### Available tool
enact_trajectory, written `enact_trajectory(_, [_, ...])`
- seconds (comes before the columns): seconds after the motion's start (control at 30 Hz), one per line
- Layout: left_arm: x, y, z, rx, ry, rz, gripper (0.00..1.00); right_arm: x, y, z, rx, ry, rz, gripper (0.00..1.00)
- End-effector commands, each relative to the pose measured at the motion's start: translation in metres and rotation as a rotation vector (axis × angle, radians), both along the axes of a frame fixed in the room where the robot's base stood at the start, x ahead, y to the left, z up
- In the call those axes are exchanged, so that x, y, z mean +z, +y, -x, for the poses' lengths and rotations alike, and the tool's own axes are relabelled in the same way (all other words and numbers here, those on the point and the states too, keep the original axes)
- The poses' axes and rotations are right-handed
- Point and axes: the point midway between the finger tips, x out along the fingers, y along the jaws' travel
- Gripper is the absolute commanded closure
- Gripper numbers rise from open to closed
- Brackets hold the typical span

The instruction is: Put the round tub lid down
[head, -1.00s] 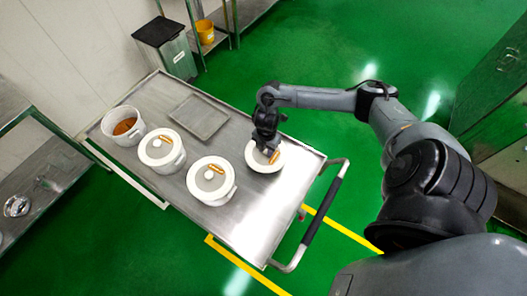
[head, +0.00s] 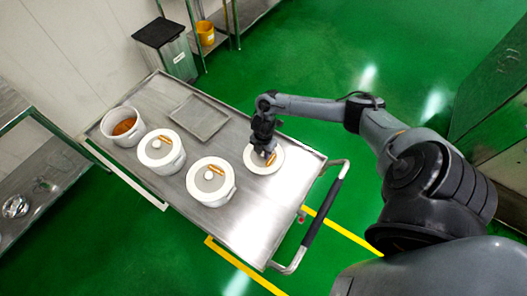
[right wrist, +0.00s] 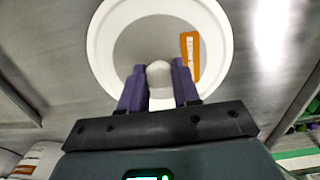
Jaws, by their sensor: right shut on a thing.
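The round tub lid (head: 257,167) is white with a grey centre, a pale knob and an orange label. It is at the right part of the steel cart top, near the handle end, and looks flat and level. Whether it touches the cart top I cannot tell. My right gripper (head: 267,153) is above it, pointing down. In the right wrist view the fingers of the right gripper (right wrist: 158,78) are shut on the knob of the lid (right wrist: 104,52), one on each side. My left gripper is not in view.
The cart (head: 245,220) also holds two lidded white tubs (head: 162,152) (head: 211,183), an open tub (head: 122,127) with orange-brown contents, and an empty grey tray (head: 200,118). Bare steel lies in front of the lid. The cart's handle (head: 322,212) is at the right end.

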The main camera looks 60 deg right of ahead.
Motion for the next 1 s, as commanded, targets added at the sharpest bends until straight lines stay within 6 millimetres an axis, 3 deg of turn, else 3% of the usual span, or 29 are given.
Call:
enact_trajectory(0.13, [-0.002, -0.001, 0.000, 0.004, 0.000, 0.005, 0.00, -0.003, 0.000, 0.000, 0.000, 0.000, 0.000, 0.98])
enact_trajectory(0.17, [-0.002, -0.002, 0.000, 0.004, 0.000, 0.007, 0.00, -0.003, 0.000, 0.000, 0.000, 0.000, 0.000, 0.67])
enact_trajectory(0.33, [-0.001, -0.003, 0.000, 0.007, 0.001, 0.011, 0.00, -0.003, 0.000, 0.000, 0.000, 0.000, 0.000, 0.43])
enact_trajectory(0.73, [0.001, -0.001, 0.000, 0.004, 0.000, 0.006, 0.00, 0.004, 0.000, 0.000, 0.001, -0.001, 0.000, 0.43])
enact_trajectory(1.0, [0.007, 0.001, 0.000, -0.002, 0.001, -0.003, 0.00, 0.044, -0.001, -0.001, 0.003, -0.004, 0.000, 0.43])
